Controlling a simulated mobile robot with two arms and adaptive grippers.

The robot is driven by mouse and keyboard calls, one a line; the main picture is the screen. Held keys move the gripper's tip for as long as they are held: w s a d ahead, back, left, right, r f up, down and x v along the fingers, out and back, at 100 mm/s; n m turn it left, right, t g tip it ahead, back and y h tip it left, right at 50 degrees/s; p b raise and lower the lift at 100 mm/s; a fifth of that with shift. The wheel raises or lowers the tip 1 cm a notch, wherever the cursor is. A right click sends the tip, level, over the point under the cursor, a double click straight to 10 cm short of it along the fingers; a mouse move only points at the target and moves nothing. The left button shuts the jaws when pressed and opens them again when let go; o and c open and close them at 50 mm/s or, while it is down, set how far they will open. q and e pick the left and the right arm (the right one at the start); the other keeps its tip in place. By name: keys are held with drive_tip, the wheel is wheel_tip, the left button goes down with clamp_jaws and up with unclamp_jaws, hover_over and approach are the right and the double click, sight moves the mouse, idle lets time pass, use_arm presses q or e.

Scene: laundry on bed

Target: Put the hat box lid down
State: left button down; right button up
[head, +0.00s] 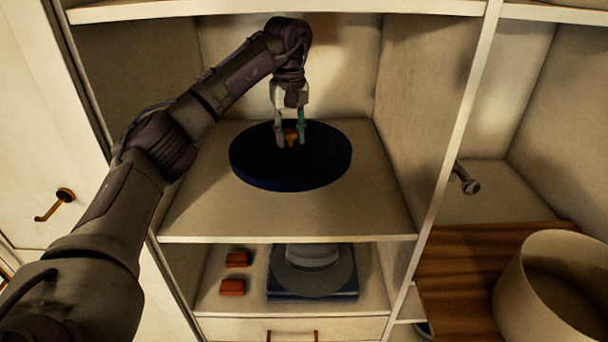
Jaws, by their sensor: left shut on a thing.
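The hat box lid (270,168) is a dark blue round disc with a small orange-brown knob (291,136) at its middle. It is level, at the upper cupboard shelf (215,217); I cannot tell whether it touches the shelf. My left gripper (291,140) comes down from above and is shut on the lid's knob. My right gripper is not in view.
Below, a grey hat (312,268) sits on a dark blue flat item, beside two small red items (236,260). At the right, a round cream open container (560,295) stands on a wooden board (460,262). A cupboard divider (452,150) stands right of the lid.

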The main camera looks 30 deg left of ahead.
sight(284, 157)
use_arm(q)
drive_tip(key=shift+s+a+f+p, duration=0.1)
drive_tip(key=shift+s+f+p, duration=0.15)
drive_tip(key=shift+f, duration=0.3)
drive_tip(key=shift+s+a+f+p, duration=0.1)
drive_tip(key=shift+f+p, duration=0.15)
drive_tip(key=shift+f, duration=0.25)
drive_tip(key=f, duration=0.1)
drive_tip(key=s+f+p, duration=0.1)
drive_tip(key=shift+s+f, duration=0.3)
drive_tip(key=shift+f, duration=0.05)
drive_tip(key=f, duration=0.1)
drive_tip(key=f+p, duration=0.1)
drive_tip(key=shift+w+d+f, duration=0.15)
drive_tip(key=shift+w+f, duration=0.15)
drive_tip(key=shift+w, duration=0.1)
drive_tip(key=shift+w+f, duration=0.1)
drive_tip(key=shift+f, duration=0.9)
drive_tip(key=c, duration=0.8)
unclamp_jaws()
drive_tip(key=shift+o, duration=0.2)
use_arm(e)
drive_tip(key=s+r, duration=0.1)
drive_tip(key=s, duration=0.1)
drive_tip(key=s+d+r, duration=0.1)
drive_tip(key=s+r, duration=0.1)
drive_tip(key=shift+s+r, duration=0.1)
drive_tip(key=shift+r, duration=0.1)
